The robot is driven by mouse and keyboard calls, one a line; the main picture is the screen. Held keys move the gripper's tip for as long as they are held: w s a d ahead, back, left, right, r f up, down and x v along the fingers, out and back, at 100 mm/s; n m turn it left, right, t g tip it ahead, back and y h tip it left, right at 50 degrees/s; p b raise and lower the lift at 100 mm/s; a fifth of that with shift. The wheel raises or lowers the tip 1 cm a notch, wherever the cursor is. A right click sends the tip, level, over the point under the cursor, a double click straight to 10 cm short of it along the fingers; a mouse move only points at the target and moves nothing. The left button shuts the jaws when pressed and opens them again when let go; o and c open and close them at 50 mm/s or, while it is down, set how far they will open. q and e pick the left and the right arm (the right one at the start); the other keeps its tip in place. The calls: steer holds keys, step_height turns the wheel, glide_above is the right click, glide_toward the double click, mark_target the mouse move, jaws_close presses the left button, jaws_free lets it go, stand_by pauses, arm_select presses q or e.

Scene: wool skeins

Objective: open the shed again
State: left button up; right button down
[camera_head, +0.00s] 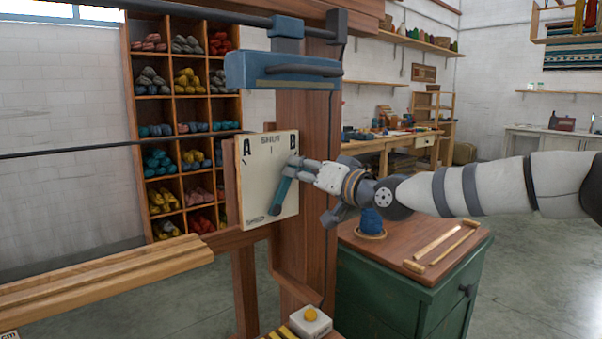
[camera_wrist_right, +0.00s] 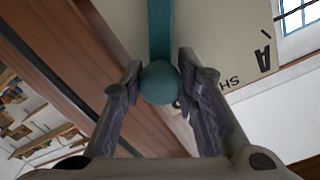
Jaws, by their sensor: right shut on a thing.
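A white panel (camera_head: 256,180) is fixed to the loom's wooden post, marked A at upper left, SHUT at top middle and B at upper right. A teal lever (camera_head: 281,192) on it leans up and right, its top end near the B mark. My right gripper (camera_head: 296,163) comes in from the right at that end. In the right wrist view its fingers (camera_wrist_right: 160,85) are shut on the lever's round teal knob, with the lever's bar (camera_wrist_right: 161,28) running away beyond it. Part of the panel with the A mark shows there too. My left gripper is not in view.
The loom post (camera_head: 313,130) stands right beside the panel, with a blue block (camera_head: 275,71) above. A yellow button box (camera_head: 310,319) is below. A green cabinet (camera_head: 390,292) with a blue yarn ball and two wooden sticks stands under my right arm. Yarn shelves (camera_head: 127,100) are behind.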

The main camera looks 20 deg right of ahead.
steer(key=shift+f, duration=0.15)
steer(key=c, duration=1.2)
jaws_free()
steer(key=v, duration=1.2)
